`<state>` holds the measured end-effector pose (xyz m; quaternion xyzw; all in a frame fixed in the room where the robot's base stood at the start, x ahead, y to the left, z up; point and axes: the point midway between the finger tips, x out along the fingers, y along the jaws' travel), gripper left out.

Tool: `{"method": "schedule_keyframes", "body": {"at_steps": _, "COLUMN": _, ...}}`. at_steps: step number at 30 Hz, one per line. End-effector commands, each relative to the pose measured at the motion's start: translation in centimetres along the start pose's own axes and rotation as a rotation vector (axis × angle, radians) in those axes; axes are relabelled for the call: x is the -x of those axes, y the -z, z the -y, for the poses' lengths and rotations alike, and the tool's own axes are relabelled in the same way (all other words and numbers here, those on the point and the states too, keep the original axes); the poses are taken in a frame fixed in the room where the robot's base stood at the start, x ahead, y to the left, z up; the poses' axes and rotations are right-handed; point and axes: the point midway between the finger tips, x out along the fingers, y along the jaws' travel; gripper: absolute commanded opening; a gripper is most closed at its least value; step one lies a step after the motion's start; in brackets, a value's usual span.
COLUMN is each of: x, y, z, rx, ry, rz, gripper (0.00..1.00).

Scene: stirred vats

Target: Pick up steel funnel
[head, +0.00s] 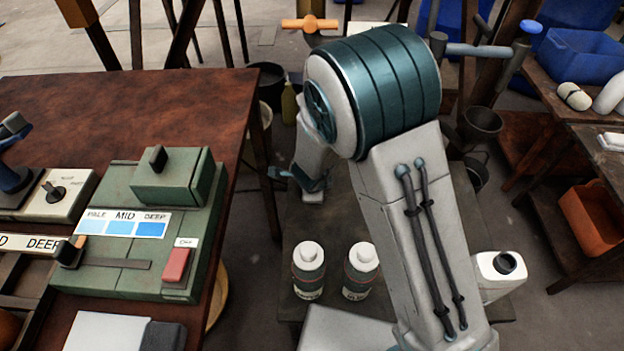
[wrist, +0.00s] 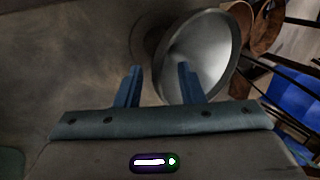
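The steel funnel (wrist: 205,55) shows in the wrist view as a wide, shiny grey cone with its round mouth facing the camera. It is above and to the right of my fingers, and the right fingertip overlaps its lower left part in the picture. I cannot tell whether they touch. In the head view my gripper (head: 298,180) is partly hidden by my arm, beyond the two bottles. I cannot make out the funnel in the head view.
Two white-capped bottles (head: 308,272) (head: 359,272) stand on a dark low surface (head: 300,225) below my gripper. A brown table (head: 120,110) with a green control box (head: 140,235) is at left. Shelves with a blue bin (head: 585,55) and orange bin (head: 594,216) are at right.

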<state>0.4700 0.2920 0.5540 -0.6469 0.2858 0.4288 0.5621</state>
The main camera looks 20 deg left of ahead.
Motion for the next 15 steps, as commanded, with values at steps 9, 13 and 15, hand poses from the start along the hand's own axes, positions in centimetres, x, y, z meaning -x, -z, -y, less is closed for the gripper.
{"method": "schedule_keyframes", "body": {"at_steps": 9, "x": -0.61, "y": 0.01, "z": 0.06, "rx": 0.000, "ry": 0.000, "rz": 0.000, "gripper": 0.27}}
{"method": "schedule_keyframes", "body": {"at_steps": 13, "x": -0.61, "y": 0.00, "z": 0.05, "rx": 0.000, "ry": 0.000, "rz": 0.000, "gripper": 0.00}}
{"method": "schedule_keyframes", "body": {"at_steps": 15, "x": -0.62, "y": 0.01, "z": 0.01, "rx": 0.000, "ry": -0.001, "rz": 0.000, "gripper": 0.00}}
